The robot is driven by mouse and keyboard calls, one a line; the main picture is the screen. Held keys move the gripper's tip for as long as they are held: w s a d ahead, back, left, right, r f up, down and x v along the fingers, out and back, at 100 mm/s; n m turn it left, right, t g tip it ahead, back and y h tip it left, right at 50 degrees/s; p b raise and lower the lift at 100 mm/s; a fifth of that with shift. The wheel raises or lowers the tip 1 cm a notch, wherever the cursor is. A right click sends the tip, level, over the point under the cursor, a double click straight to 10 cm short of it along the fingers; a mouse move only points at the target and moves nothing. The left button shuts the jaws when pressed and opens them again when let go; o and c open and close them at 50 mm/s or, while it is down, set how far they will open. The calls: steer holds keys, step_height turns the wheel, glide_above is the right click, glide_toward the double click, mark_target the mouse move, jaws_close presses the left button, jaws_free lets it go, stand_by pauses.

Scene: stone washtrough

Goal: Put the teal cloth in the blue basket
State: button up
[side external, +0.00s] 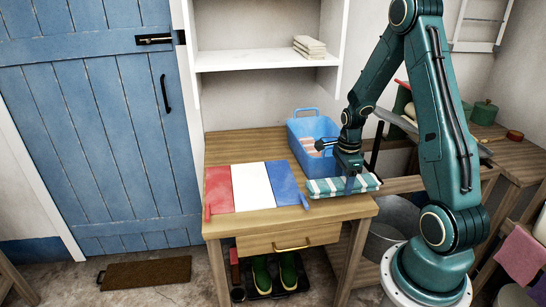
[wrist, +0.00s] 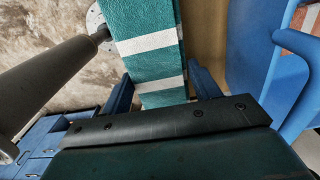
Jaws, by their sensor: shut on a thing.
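In the wrist view the cloth (wrist: 152,66) runs between my two fingers (wrist: 163,88). I cannot tell whether it touches the table. The blue basket (side external: 299,131) stands behind it at the back right of the table; in the wrist view its rim (wrist: 262,45) is at the right. A red-and-white striped cloth (side external: 309,145) lies inside it.
A red, white and blue panelled mat (side external: 252,187) covers the table's left and middle. A wall shelf (side external: 260,60) holds folded pale cloths (side external: 310,46). A grey round tub (side external: 392,222) is right of the table. A side counter (side external: 515,150) with pots stands further right.

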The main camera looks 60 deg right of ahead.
mark_target(340, 200)
steer(key=shift+f, duration=2.2)
steer(key=shift+f, duration=0.15)
steer(key=o, duration=1)
steer(key=shift+r, duration=6.85)
steer(key=shift+a, duration=0.1)
